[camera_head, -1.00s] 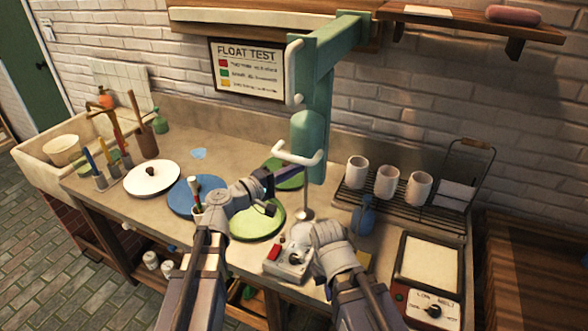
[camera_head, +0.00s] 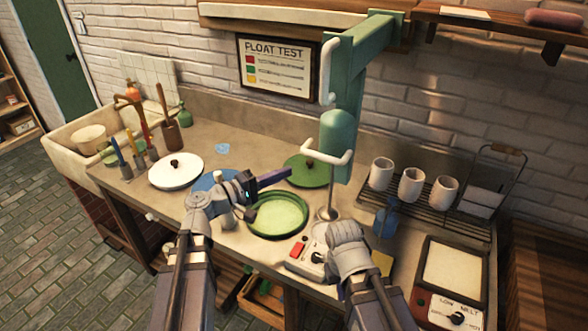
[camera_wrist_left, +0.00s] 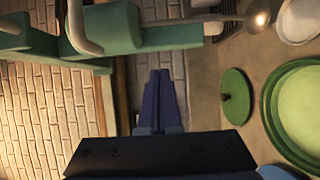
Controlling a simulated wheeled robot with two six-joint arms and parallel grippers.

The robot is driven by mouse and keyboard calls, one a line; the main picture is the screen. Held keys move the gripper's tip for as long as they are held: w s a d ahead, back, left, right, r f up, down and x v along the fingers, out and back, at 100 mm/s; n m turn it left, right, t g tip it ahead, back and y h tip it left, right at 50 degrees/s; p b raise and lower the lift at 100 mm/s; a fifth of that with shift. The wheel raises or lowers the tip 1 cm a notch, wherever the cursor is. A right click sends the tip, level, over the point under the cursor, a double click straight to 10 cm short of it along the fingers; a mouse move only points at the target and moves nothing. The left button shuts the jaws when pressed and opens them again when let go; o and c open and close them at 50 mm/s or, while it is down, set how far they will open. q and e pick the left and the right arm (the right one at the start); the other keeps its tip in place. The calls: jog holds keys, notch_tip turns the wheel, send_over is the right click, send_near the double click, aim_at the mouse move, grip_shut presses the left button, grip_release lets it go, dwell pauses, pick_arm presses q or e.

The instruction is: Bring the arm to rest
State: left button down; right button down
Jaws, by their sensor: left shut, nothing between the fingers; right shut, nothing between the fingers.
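My left arm reaches in from the left in the head view. My left gripper (camera_head: 288,173) is shut and empty, raised over the bench in front of the dark green lid (camera_head: 306,172). In the left wrist view its dark blue fingers (camera_wrist_left: 160,78) lie together with nothing between them. My right arm's grey wrist is low at the bench front, beside the control box (camera_head: 308,258). My right gripper (camera_head: 340,291) is shut and mostly hidden beneath that wrist.
A lime-filled green dish (camera_head: 278,217), a partly hidden blue plate (camera_head: 207,180) and a white lid (camera_head: 176,173) lie on the bench. A green press (camera_head: 341,130) stands behind. White mugs (camera_head: 411,185) stand on a rack at right, behind a scale-like box (camera_head: 449,270).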

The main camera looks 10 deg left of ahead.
pick_arm(q)
jog(key=shift+s+a, duration=0.25)
jog(key=shift+a, duration=0.1)
jog(key=s+d+f+m+g+y, duration=0.1)
jog(key=s+d+f+m+g, duration=0.1)
jog(key=s+d+f+g, duration=0.1)
jog(key=s+d+f+m+g+y, duration=0.1)
jog(key=s+d+f+m+g, duration=0.2)
jog(key=d+f, duration=0.2)
jog(key=s+d+f+m+g+y, duration=0.2)
jog(key=s+d+f+g, duration=0.1)
jog(key=f, duration=0.3)
jog(key=shift+s+d+f, duration=0.35)
jog(key=shift+d+f, duration=0.05)
jog(key=shift+d, duration=0.1)
jog(key=s+f+m+g+y, duration=0.1)
jog(key=s+f+m+y, duration=0.1)
jog(key=s+f+y, duration=0.1)
jog(key=s+f+g+y, duration=0.1)
jog(key=f, duration=0.1)
jog(key=shift+s+a+m+g, duration=0.25)
jog(key=shift+s+m+g, duration=0.05)
jog(key=shift+s+m, duration=0.1)
jog(key=s+a+f+m+y, duration=0.2)
jog(key=s+a+y, duration=0.1)
jog(key=y, duration=0.3)
jog(key=shift+s+a+g+y, duration=0.3)
jog(key=shift+s+a+y, duration=0.1)
jog(key=shift+a, duration=0.35)
